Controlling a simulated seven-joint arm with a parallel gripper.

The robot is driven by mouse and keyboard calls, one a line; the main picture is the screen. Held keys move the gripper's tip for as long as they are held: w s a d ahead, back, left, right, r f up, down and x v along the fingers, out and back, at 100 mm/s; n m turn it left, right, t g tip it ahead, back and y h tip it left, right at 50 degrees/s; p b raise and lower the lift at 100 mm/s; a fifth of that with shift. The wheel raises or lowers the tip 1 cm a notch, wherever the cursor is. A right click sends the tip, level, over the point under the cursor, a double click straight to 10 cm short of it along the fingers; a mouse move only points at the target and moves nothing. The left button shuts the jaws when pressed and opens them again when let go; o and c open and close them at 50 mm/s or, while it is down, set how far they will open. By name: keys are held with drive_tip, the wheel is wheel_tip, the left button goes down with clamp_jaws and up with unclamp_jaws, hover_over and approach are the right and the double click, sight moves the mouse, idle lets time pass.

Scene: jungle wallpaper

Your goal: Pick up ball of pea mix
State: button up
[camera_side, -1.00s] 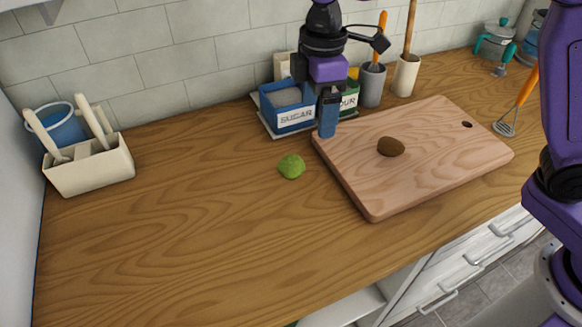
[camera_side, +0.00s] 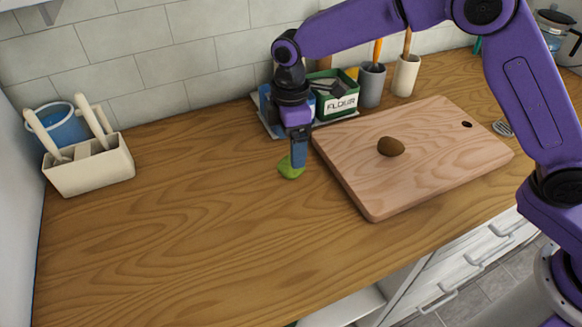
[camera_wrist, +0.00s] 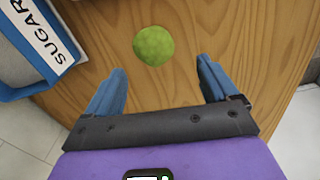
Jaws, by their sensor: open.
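The ball of pea mix (camera_side: 290,169) is a small green lump on the wooden counter, left of the cutting board. In the side view my gripper (camera_side: 298,165) points down at it, and its blue fingers hide part of it. In the wrist view the ball (camera_wrist: 153,45) lies just beyond the fingertips, roughly centred between them. My gripper (camera_wrist: 162,78) is open, with its two blue fingers wide apart and nothing between them.
A cutting board (camera_side: 430,170) with a brown lump (camera_side: 391,147) lies to the right. A sugar box (camera_wrist: 35,35) and a green flour box (camera_side: 335,100) stand behind. A cream utensil holder (camera_side: 90,168) stands at the left. The counter's front left is clear.

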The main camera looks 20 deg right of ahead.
sight(289, 169)
drive_tip(key=shift+w+f, duration=0.2)
drive_tip(key=shift+f, duration=1.65)
drive_tip(key=shift+w+f, duration=0.2)
drive_tip(key=shift+f, duration=1.65)
drive_tip(key=c, duration=1.1)
